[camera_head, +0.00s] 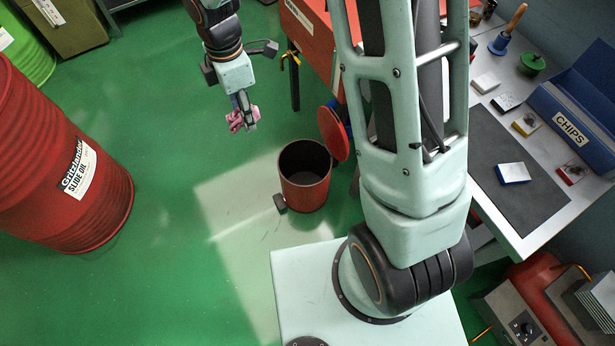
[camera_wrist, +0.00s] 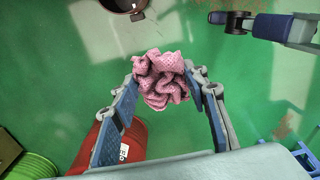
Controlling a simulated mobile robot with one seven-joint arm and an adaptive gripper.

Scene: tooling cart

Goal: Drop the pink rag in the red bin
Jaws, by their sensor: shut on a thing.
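The pink rag (camera_head: 238,121) is crumpled and held in my gripper (camera_head: 246,117), above the green floor. In the wrist view the rag (camera_wrist: 162,79) sits between the two fingertips of my gripper (camera_wrist: 164,82), which are shut on it. The red bin (camera_head: 304,180) stands on the floor, to the right of and below the gripper in the head view. Its round lid (camera_head: 333,134) is raised at its right side and its dark inside shows. In the wrist view part of the bin (camera_wrist: 122,5) shows at the top edge, apart from the rag.
A large red drum (camera_head: 100,205) stands at the left. A worktable (camera_head: 535,225) with a blue CHIPS box (camera_head: 585,105) and small blocks is at the right. An orange-red cabinet (camera_head: 308,30) stands behind the bin. The floor between drum and bin is clear.

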